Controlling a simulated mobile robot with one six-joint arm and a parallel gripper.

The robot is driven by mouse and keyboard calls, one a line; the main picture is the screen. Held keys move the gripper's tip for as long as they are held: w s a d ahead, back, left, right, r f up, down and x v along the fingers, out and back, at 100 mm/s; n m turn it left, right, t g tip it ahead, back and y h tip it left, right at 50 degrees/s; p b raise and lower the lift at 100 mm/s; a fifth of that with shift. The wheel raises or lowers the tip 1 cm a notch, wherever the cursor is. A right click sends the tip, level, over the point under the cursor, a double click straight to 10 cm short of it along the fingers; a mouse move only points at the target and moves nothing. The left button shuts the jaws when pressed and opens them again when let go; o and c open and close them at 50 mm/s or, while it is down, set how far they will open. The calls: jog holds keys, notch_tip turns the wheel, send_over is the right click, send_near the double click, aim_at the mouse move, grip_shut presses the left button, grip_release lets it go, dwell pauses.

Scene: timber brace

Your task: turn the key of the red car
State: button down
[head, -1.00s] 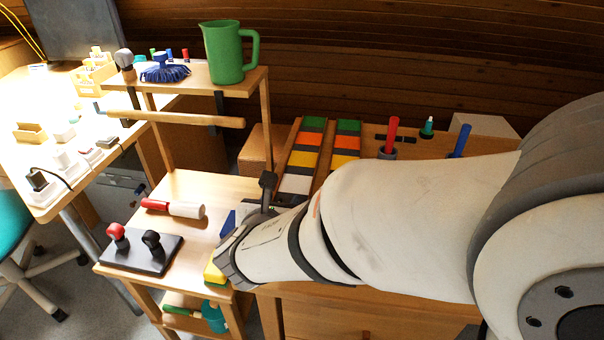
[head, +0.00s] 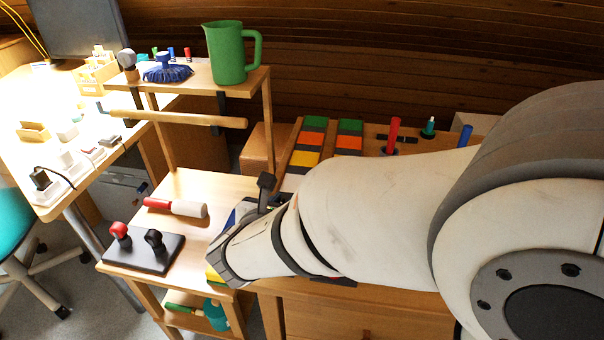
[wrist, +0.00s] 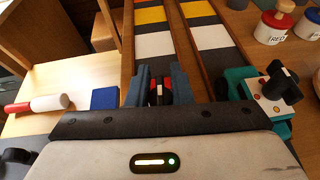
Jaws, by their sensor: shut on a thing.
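In the wrist view my gripper (wrist: 161,84) points away over the wooden bench, its two blue-grey fingers close together. Between them is a small dark key with a pale band (wrist: 160,92). Red parts of the red car (wrist: 153,98) show around it, low between the fingers. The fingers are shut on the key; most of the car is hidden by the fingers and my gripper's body. How far the key is turned cannot be told. In the head view my own arm hides the gripper's fingertips, the key and the red car.
A teal device with a black knob (wrist: 278,82) stands close at the right of my gripper. A blue block (wrist: 104,98) and a red-and-white handled tool (wrist: 38,104) lie left. Coloured strips (wrist: 152,45) run behind. A green jug (head: 229,52) stands on the raised shelf.

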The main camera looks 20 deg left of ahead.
jog(key=m+h+p, duration=0.1)
jog(key=h, duration=0.1)
jog(key=m+h+p, duration=0.2)
jog(key=m+g+h+p, duration=0.1)
jog(key=m+h, duration=0.1)
jog(key=shift+s+d+r+p, duration=0.1)
jog(key=shift+d+r+p, duration=0.1)
jog(key=shift+d+p, duration=0.15)
jog(key=m+g+h+p, duration=0.2)
jog(key=m+p, duration=0.1)
jog(key=m+g+h+p, duration=0.1)
jog(key=h, duration=0.1)
jog(key=shift+s+d+m, duration=0.15)
jog(key=shift+d+m, duration=0.1)
jog(key=shift+m, duration=0.05)
jog(key=m+g+h+p, duration=0.2)
jog(key=m+g, duration=0.1)
jog(key=m+g+h+p, duration=0.1)
jog(key=p, duration=0.1)
jog(key=shift+s+d+m+g, duration=0.15)
jog(key=shift+s+m+g, duration=0.15)
jog(key=shift+g, duration=0.1)
jog(key=shift+s+d+f+m+g+h+p, duration=0.15)
jog(key=shift+m+g+p, duration=0.4)
jog(key=shift+m+g, duration=0.7)
jog(key=shift+s+a+m+g+h+p, duration=0.2)
jog(key=shift+m+g+p, duration=0.35)
jog(key=shift+m+g, duration=0.65)
jog(key=shift+g, duration=0.45)
